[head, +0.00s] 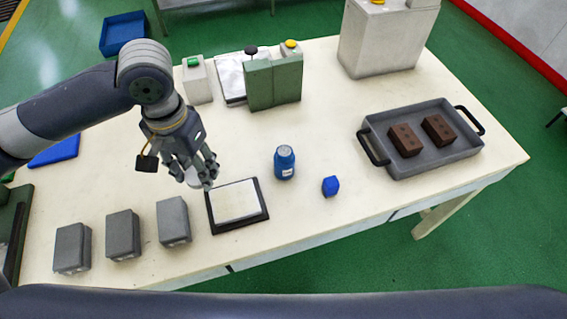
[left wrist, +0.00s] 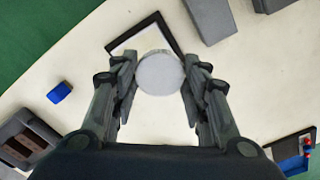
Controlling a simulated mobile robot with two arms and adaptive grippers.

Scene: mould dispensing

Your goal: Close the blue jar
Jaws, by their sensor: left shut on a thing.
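The blue jar (head: 284,165) stands upright on the pale table, right of the black-framed white plate. It has a white label, and its top is too small to read clearly. My left gripper (head: 200,180) is above the table at the plate's upper left corner, left of the jar and apart from it. It is shut on a pale grey round lid (left wrist: 159,73), held between the fingertips; the lid (head: 194,178) shows partly behind the fingers in the head view. I cannot make out the jar in the left wrist view. My right gripper is not in view.
The black-framed plate (head: 238,201) lies near the gripper. A small blue block (head: 330,186) sits right of the jar. A grey tray (head: 432,165) holds two brown bricks. The table around the jar is clear.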

